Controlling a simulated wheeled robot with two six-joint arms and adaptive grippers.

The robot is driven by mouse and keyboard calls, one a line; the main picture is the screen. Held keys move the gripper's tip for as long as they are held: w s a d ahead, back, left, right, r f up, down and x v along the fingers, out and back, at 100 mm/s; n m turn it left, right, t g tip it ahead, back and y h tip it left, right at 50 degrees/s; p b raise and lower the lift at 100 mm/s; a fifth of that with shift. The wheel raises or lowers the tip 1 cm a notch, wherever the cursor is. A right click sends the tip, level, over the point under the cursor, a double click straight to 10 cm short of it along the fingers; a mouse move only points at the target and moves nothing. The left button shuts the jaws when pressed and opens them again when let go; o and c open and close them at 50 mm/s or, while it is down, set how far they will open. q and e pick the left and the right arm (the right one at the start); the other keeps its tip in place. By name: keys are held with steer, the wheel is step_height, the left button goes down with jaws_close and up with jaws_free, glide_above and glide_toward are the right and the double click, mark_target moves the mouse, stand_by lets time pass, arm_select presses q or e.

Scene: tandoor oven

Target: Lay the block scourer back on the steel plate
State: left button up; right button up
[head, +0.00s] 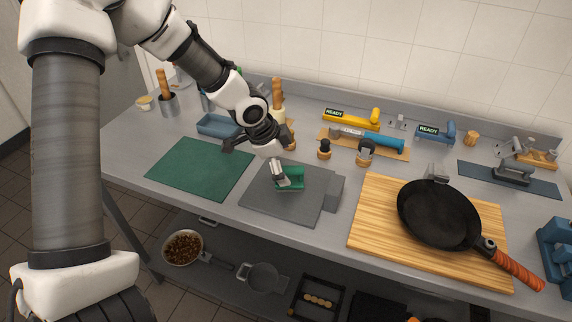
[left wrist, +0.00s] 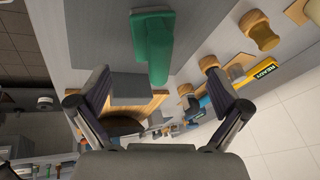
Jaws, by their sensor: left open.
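The green block scourer (head: 291,178) is at the far edge of the grey steel plate (head: 270,205). Its green body and handle-like part also show in the left wrist view (left wrist: 153,45), ahead of the fingers and roughly centred between them. My left gripper (head: 256,166) is open beside the scourer, one finger close to it and partly hiding it in the head view. In the left wrist view the fingers (left wrist: 155,88) are wide apart with no visible grip on it. I cannot tell whether the scourer lies fully flat on the plate. My right gripper is not in view.
A grey block (head: 333,193) stands at the plate's right edge. A green mat (head: 200,168) lies to the left. A wooden board (head: 375,225) with a black pan (head: 435,212) is to the right. Wooden-handled tools and yellow and blue devices (head: 350,117) stand behind.

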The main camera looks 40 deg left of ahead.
arm_select(q)
steer(key=shift+p+v, duration=0.75)
steer(key=shift+v, duration=2.15)
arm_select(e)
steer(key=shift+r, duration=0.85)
arm_select(q)
steer(key=shift+f, duration=0.1)
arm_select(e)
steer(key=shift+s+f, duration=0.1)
